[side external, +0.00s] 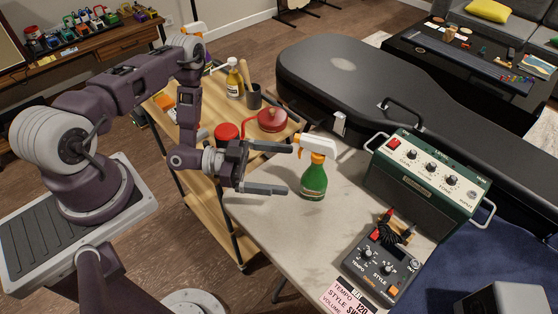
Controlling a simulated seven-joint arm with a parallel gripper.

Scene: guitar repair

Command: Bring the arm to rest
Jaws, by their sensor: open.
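My gripper (288,168) is open, with its two fingers spread apart and pointing right over the left end of the light work table (270,213). A green spray bottle with a white and orange head (314,180) stands upright on that table, just right of the fingertips. No object shows between the fingers. From this view I cannot tell whether a fingertip touches the bottle.
A dark guitar case (350,75) lies behind. A green amplifier box (420,180) and a dark pedal (381,262) occupy the table's right. A wooden cart (212,196) holds a red can (227,133), a red round container (272,119) and a yellow bottle (235,80).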

